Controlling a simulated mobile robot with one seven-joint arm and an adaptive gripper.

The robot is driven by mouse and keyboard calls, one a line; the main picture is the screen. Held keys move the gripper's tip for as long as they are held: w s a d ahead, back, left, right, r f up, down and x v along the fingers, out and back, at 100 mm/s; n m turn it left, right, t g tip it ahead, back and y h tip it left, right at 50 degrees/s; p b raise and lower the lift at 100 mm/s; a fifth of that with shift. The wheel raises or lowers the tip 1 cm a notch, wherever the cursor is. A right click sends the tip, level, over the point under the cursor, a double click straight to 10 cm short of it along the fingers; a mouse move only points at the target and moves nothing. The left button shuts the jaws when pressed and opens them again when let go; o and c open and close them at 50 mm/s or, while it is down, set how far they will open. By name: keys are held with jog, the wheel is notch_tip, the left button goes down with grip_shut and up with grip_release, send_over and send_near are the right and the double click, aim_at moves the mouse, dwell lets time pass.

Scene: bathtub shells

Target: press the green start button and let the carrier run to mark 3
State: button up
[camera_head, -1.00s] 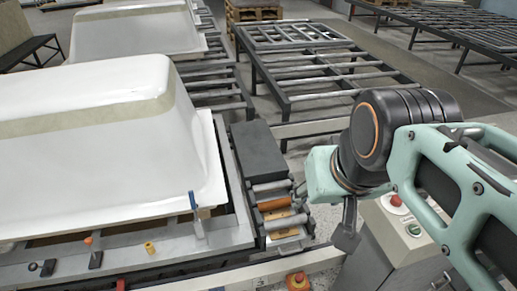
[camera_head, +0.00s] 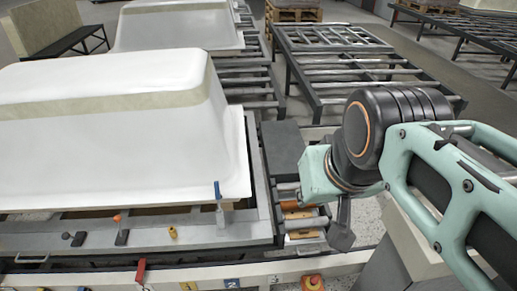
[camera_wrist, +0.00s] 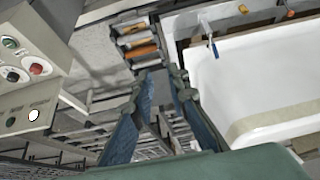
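A green button (camera_wrist: 10,42) sits on a grey control box (camera_wrist: 50,35) at the left of the wrist view, with a red button (camera_wrist: 37,68) beside it. A lower box (camera_wrist: 30,108) carries a bright white button. In the head view my arm hides the button panel. The carrier (camera_head: 50,229) is a grey frame bearing a white tub shell (camera_head: 110,150). Number plates line the rail, including a blue one that seems to read 2 (camera_head: 232,283); I cannot clearly read a 3. My gripper (camera_wrist: 160,77) has its fingers apart, with nothing between them, away from the buttons.
A roller section (camera_head: 304,225) lies right of the carrier. A red button on a yellow base (camera_head: 313,283) is at the bottom edge. Empty roller conveyors (camera_head: 345,75) and another white shell (camera_head: 175,25) stand behind. A red tag (camera_head: 141,270) hangs on the front rail.

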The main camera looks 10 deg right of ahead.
grip_shut()
dwell(1.2)
